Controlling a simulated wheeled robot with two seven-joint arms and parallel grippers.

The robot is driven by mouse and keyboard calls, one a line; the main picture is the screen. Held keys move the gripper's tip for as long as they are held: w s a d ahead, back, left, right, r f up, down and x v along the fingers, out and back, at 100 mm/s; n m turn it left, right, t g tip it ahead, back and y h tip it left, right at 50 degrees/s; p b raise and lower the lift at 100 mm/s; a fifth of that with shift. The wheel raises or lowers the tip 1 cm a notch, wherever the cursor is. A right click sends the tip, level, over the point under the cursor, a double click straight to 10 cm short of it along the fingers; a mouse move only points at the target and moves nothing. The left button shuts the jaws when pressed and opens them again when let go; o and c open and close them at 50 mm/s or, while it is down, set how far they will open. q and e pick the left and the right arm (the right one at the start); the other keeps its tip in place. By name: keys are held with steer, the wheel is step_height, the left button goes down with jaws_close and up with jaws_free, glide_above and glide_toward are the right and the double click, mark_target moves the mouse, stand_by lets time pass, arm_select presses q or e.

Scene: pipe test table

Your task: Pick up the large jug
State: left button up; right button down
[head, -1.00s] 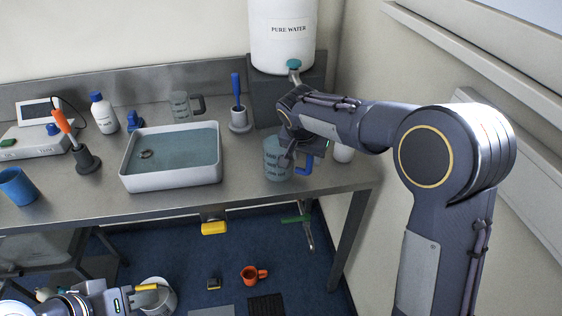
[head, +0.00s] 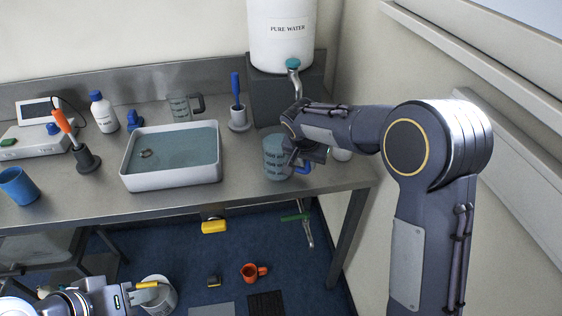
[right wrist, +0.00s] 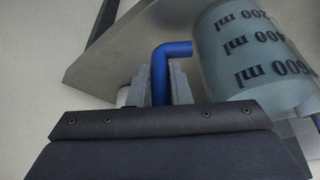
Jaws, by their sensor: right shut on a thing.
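The large jug (head: 276,158) is clear, with dark volume marks and a blue handle. In the head view it stands upright on the bench (head: 240,195), near the front right. My right gripper (head: 303,158) is at its right side, shut on the blue handle. In the right wrist view the fingers (right wrist: 165,85) are on either side of the blue handle (right wrist: 172,50), and the jug body (right wrist: 255,60) is beside them, its marks upside down. My left gripper (head: 145,290) is low at the lower left, away from the jug; its finger opening is unclear.
A white water basin (head: 170,182) stands left of the jug. A smaller clear jug (head: 180,107) and a blue-handled tool in a holder (head: 237,115) are behind. The water tank's tap (head: 293,66) is above. A white object (head: 341,154) sits just right of the gripper.

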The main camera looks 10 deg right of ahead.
steer(key=shift+r, duration=0.2)
steer(key=shift+w+r, duration=0.1)
steer(key=shift+r, duration=0.45)
steer(key=s+a+r+b, duration=0.2)
steer(key=s+a+r, duration=0.4)
steer(key=a+r, duration=0.5)
steer(key=shift+s+a+r, duration=0.35)
steer(key=shift+a, duration=0.4)
steer(key=c, duration=2)
jaws_free()
steer(key=shift+c, duration=0.2)
jaws_close()
steer(key=shift+f, duration=0.1)
